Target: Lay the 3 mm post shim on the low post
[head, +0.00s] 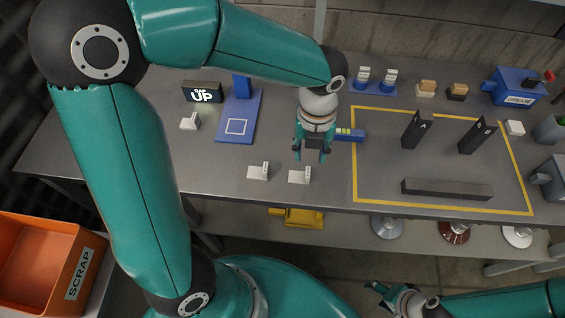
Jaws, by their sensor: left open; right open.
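Two dark posts stand inside a yellow outline: post A (415,132) and post B (476,138). I cannot tell which is lower. Small white tabbed pieces that look like shims lie on the bench: one at the left (189,122), one in the middle (257,172) and one to its right (299,177). Their thickness marks are too small to read. My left gripper (310,154) is open, pointing down just behind the right-hand piece, with nothing visible between its fingers. My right gripper (385,297) is open and empty in front of the bench, low in the view.
A dark bar (447,189) lies at the front of the yellow outline (354,170). A blue device (350,135) lies beside my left gripper. A blue stand (235,130) and a "GAP UP" display (203,92) are at the left. An orange scrap bin (40,262) is lower left.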

